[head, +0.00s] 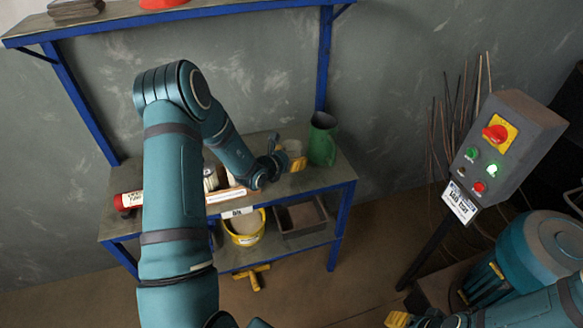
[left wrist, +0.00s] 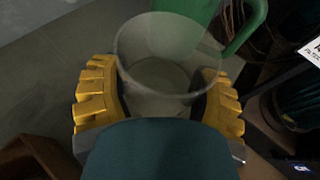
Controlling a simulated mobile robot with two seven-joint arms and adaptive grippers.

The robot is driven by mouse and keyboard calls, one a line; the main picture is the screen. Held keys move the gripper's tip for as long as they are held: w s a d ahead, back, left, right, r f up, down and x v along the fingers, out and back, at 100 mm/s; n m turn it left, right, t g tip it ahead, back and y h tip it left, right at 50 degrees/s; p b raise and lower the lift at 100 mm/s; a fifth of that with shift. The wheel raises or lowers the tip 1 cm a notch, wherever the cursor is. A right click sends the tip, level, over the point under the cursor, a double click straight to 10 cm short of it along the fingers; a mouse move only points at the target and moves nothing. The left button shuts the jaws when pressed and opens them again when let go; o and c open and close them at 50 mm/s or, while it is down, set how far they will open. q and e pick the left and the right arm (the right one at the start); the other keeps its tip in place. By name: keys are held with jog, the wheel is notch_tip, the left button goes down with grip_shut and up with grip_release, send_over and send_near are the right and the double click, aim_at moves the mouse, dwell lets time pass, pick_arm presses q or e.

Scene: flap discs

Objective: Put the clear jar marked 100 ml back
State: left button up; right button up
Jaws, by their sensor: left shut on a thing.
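The clear jar (left wrist: 168,62) is held between the yellow fingers of my left gripper (left wrist: 160,95), one on each side. In the head view the jar (head: 293,148) is small and pale, at the right end of the rack's worktop (head: 268,186), beside the green jug (head: 322,140). My left gripper (head: 283,164) is shut on it there. No 100 ml mark is readable. I cannot tell whether the jar's base touches the worktop. My right gripper (head: 398,320) shows only as a yellow tip at the bottom edge, so its opening is unclear.
A red cylinder (head: 128,200) and a wooden-edged box sit on the worktop's left side. Below are a yellow bucket (head: 246,229) and a dark bin (head: 300,215). A high shelf (head: 180,14) spans above. A control box (head: 510,140) stands at right, near thin rods.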

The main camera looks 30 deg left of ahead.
pick_arm(q)
jog(key=shift+f+b, duration=0.45)
jog(key=shift+f, duration=1.4)
jog(key=shift+f, duration=0.1)
jog(key=o, duration=1.3)
